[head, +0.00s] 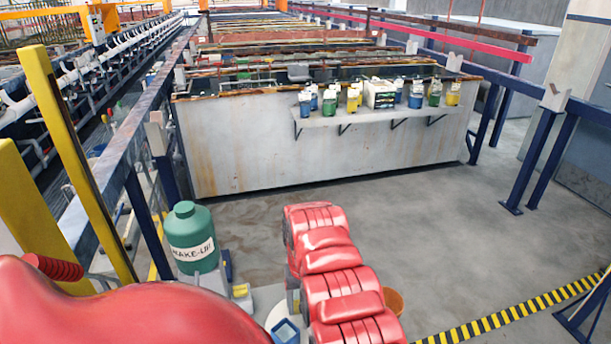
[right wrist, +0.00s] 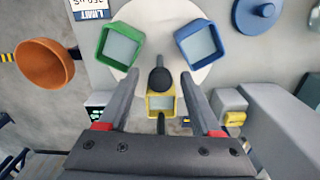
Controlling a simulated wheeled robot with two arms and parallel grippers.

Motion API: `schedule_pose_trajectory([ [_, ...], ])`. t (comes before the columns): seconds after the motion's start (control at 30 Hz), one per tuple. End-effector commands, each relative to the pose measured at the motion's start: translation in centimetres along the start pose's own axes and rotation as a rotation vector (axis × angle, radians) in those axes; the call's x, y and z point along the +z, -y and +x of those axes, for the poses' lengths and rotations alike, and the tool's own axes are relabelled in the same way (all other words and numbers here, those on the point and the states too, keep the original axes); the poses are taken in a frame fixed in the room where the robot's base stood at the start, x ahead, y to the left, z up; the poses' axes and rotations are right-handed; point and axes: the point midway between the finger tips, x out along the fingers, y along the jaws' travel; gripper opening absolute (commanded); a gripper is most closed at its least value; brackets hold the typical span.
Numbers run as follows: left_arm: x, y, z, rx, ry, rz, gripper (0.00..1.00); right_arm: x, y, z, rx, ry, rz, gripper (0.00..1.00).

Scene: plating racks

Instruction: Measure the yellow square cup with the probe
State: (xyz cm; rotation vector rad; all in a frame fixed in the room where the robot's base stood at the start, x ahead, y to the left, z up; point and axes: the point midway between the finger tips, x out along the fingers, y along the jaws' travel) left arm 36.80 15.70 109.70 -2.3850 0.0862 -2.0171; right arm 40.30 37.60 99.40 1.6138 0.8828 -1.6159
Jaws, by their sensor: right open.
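The yellow square cup (right wrist: 161,104) is in the right wrist view, with a grey surface inside, at the near edge of a white round plate (right wrist: 160,15). A black round-ended piece (right wrist: 158,80), probably the probe, stands over the cup's far rim. A thin dark stem (right wrist: 161,124) shows at the cup's near side. I cannot tell whether the black piece touches the cup. My right gripper (right wrist: 159,74) is open, its fingers on either side of the black piece, apart from it. In the head view my red right arm hides this gripper and the cup. My left gripper is out of view.
A green square cup (right wrist: 120,46) and a blue square cup (right wrist: 201,45) are on the plate. An orange bowl (right wrist: 45,64) is at left, a grey box with a yellow part (right wrist: 235,118) at right. A green MAKE-UP container (head: 192,238) stands left of my right arm.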

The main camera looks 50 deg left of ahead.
Motion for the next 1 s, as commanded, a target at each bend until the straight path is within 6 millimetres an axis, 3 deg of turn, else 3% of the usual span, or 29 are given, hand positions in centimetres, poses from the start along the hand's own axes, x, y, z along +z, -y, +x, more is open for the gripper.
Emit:
schedule_pose_trajectory([
  [0.17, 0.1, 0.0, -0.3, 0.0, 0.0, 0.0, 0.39, -0.1, 0.0, -0.7, -0.001, -0.004, 0.0, 0.66],
  [0.33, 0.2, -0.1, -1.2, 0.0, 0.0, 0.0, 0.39, -0.2, 0.0, -3.0, -0.001, -0.01, -0.001, 0.66],
  [0.4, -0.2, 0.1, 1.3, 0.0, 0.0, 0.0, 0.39, 0.0, 0.1, -5.2, -0.001, -0.002, -0.001, 0.66],
  [0.6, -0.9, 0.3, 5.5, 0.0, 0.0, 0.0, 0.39, 0.1, 0.0, -9.7, 0.0, 0.001, 0.0, 0.66],
  [1.0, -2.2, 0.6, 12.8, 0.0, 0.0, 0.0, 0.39, 0.0, 0.0, -16.8, 0.0, 0.0, 0.0, 0.66],
])
